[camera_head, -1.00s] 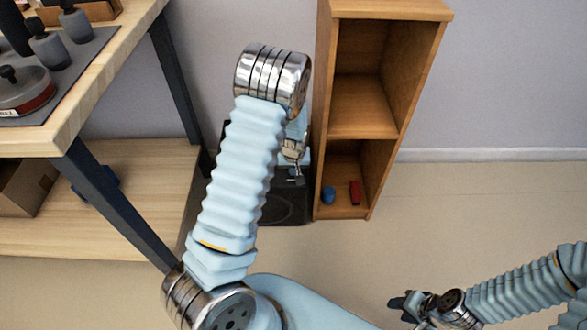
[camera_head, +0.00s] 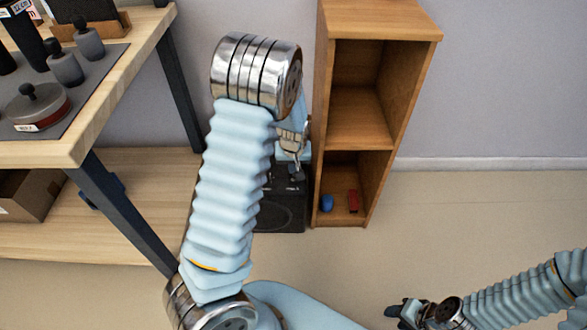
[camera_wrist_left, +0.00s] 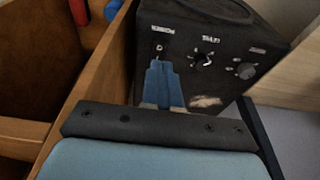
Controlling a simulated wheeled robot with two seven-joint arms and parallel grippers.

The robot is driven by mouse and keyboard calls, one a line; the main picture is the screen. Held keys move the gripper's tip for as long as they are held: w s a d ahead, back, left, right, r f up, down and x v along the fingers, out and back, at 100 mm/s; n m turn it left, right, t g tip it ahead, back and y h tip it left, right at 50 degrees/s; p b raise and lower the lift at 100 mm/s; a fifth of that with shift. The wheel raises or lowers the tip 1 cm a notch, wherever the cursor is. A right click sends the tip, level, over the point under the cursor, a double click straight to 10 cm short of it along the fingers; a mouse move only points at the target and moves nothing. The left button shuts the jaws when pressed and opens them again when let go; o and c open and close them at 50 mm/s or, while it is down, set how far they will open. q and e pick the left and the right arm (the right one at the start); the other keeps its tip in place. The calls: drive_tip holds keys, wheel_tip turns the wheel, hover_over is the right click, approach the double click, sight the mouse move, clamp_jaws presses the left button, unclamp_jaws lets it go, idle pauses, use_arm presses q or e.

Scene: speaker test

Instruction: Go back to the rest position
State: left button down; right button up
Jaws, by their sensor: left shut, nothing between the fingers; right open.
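My left gripper (camera_head: 295,171) is mostly behind my raised left arm in the head view, at the top of a black speaker (camera_head: 281,210) on the floor. In the left wrist view, the blue fingers of my left gripper (camera_wrist_left: 163,88) are shut with nothing between them, in front of the speaker's knob panel (camera_wrist_left: 200,45). Whether they touch the panel I cannot tell. My right gripper (camera_head: 398,311) is open and empty, low over the floor at the lower right.
A wooden shelf (camera_head: 372,135) stands right beside the speaker, with a blue item (camera_head: 327,203) and a red item (camera_head: 353,201) in its bottom compartment. A wooden workbench (camera_head: 100,135) with several grey objects is at the left. The floor (camera_head: 480,220) at the right is clear.

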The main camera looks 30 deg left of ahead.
use_arm(q)
drive_tip(key=s+d+f+m+h, duration=0.2)
drive_tip(key=s+d+f, duration=0.4)
drive_tip(key=s+d, duration=0.4)
drive_tip(key=s+d+f+m+g+h, duration=0.1)
drive_tip(key=s+d+f+m+h, duration=0.1)
drive_tip(key=s+d+f, duration=0.5)
drive_tip(key=s+d+h, duration=0.1)
drive_tip(key=s+d, duration=0.2)
drive_tip(key=d, duration=0.1)
drive_tip(key=shift+d+f+h, duration=0.25)
drive_tip(key=shift+h, duration=0.05)
